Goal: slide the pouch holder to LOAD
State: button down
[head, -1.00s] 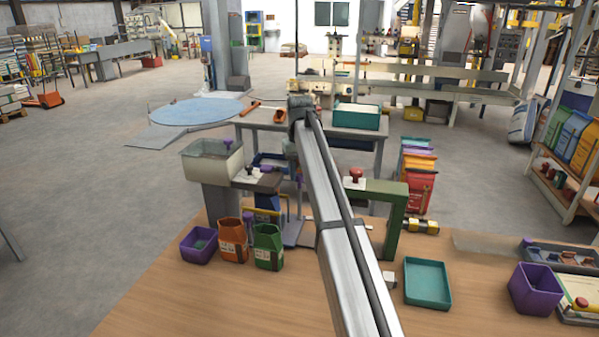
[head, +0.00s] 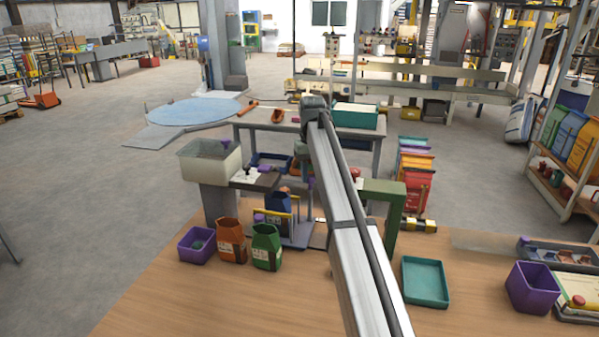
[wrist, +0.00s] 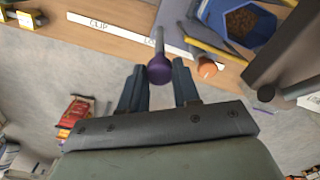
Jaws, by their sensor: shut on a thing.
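My gripper (wrist: 160,80) is shut on a purple knob (wrist: 160,68) at the end of a grey rod, in the wrist view. The blue pouch (wrist: 240,22), open at the top with brown granules inside, is up and to the right of the knob. In the head view the blue pouch (head: 285,197) stands in the pouch holder with yellow side bars (head: 294,214), just left of my arm.
A hopper (head: 210,160) stands left of the holder, and a green frame (head: 385,190) to its right. Orange (head: 231,241) and green (head: 266,246) pouches and a purple bin (head: 197,245) stand in front. An orange knob (wrist: 207,68) is close beside my right finger.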

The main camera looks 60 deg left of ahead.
jog(key=w+d, duration=0.6)
jog(key=shift+w+d, duration=0.1)
jog(key=shift+w, duration=0.05)
jog(key=c, duration=0.8)
grip_release()
notch_tip(320, 180, up, 14)
jog(key=shift+f, duration=0.1)
dwell(0.4)
